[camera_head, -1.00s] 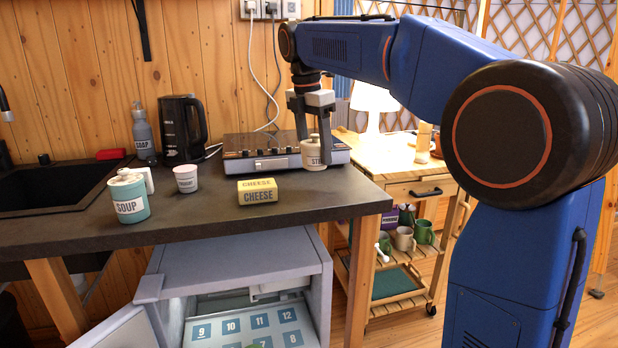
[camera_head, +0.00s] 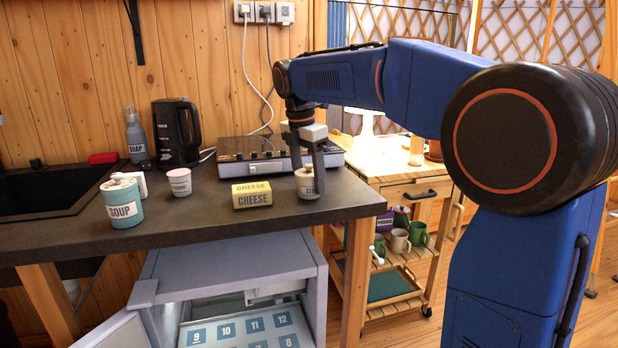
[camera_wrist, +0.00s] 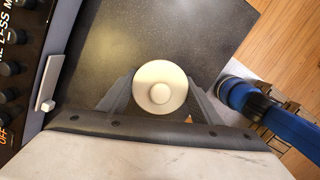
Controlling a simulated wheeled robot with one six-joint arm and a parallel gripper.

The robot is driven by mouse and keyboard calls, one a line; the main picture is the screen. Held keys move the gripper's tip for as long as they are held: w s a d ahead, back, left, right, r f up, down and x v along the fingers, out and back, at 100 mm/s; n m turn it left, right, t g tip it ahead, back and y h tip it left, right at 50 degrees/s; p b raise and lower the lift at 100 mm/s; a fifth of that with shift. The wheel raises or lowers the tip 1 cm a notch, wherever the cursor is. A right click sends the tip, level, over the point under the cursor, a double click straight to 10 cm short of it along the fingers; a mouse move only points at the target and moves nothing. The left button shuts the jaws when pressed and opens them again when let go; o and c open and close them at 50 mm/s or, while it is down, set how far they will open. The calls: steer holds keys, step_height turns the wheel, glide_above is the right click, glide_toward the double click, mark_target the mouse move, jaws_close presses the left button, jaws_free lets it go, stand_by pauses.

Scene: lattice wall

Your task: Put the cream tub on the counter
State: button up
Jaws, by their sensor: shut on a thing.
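My gripper (camera_head: 305,162) is shut on a cream-coloured lidded pot (camera_head: 307,187), whose partly covered label starts with "STE". The pot is upright at the counter's (camera_head: 225,215) right end, at or just above the surface; I cannot tell if it touches. In the wrist view the pot's round lid and knob (camera_wrist: 160,91) sit between both fingers. A small pale tub with a pink lid (camera_head: 180,183) stands on the counter at the left; its label is too small to read surely. I cannot tell which of the two is the cream tub.
A yellow cheese block (camera_head: 252,195) lies just left of the held pot. A hob (camera_head: 250,148) is behind it. A teal soup pot (camera_head: 122,205), black kettle (camera_head: 177,132) and soap bottle (camera_head: 136,135) stand left. An open fridge (camera_head: 235,268) is below; a wooden trolley (camera_head: 425,185) stands right.

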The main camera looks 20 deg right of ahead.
steer(key=o, duration=1.2)
steer(key=r, duration=0.4)
steer(key=a+r, duration=0.1)
steer(key=r, duration=0.7)
steer(key=shift+s+a, duration=0.35)
steer(key=shift+s, duration=0.1)
steer(key=s+d+f+m+t+y, duration=0.1)
steer(key=s+d+f+m, duration=0.2)
steer(key=s+f+m, duration=0.35)
steer(key=s+d+f+m+t, duration=0.1)
steer(key=s+d+f+m, duration=0.25)
steer(key=s, duration=0.55)
steer(key=s+f+m, duration=0.4)
steer(key=s+f, duration=0.1)
steer(key=f, duration=0.2)
steer(key=s+d+f+m+t, duration=0.1)
steer(key=s+f+m, duration=0.3)
steer(key=s+f, duration=0.2)
steer(key=s+d+f+m+t, duration=0.1)
steer(key=s+f+m, duration=0.3)
steer(key=s+f, duration=0.2)
step_height(320, 180, down, 2)
steer(key=shift+s+d+f+m+y, duration=0.1)
steer(key=shift+s+m+y, duration=0.05)
steer(key=shift+m+y, duration=0.15)
